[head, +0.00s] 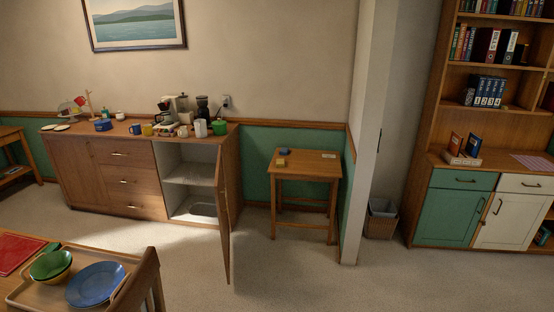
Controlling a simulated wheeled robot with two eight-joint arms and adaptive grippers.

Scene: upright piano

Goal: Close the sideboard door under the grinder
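The wooden sideboard (79,179) stands against the far wall, left of centre in the head view. Its right-hand door (223,229) stands wide open, swung out toward me and seen nearly edge-on. A dark grinder (202,108) stands on the sideboard top above this compartment, beside a coffee maker (168,112). Neither of my grippers shows in the head view.
A small wooden table (307,165) stands right of the open door, with floor between them. A table with a tray, bowls and a blue plate (96,284), plus a chair (142,284), fills the near left. Carpet (290,270) is clear at centre. A wall end (368,130) juts out.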

